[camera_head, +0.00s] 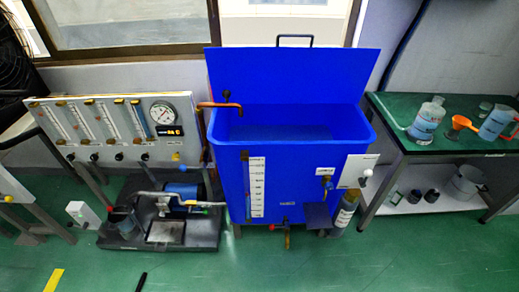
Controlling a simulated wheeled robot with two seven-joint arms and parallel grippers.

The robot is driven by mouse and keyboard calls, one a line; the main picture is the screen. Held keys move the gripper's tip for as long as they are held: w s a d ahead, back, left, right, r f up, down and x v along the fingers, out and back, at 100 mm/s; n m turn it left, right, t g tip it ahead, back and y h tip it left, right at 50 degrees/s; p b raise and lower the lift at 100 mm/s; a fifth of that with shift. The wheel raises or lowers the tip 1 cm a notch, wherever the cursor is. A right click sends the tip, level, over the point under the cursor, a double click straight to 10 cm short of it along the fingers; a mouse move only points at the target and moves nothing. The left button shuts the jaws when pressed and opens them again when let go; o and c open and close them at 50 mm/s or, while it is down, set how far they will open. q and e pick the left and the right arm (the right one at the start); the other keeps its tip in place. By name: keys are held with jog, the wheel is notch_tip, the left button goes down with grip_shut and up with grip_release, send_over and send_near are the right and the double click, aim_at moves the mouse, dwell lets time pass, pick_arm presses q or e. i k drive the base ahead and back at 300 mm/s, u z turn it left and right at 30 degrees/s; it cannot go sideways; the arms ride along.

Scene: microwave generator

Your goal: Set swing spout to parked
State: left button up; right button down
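The swing spout appears to be the copper-coloured pipe (218,105) between the gauge panel and the blue tank. It extends right across the tank's left rim, and its bent tip hangs over the tank's inside. A small dark brown upright piece (227,93) stands just above it. The blue tank (290,195) has its lid (290,75) raised at the back. No marking for a parked position can be made out. Neither of my grippers is in view.
A panel with flow tubes and a gauge (163,113) stands left of the tank, above a pump (183,195) on a dark base. A green-topped bench (460,147) holding bottles and a funnel is at right. The front floor is mostly clear, with a yellow strip (54,280).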

aim_at(226, 93)
jog(key=z, duration=0.25)
jog(key=i, duration=1.1)
jog(key=u, duration=0.55)
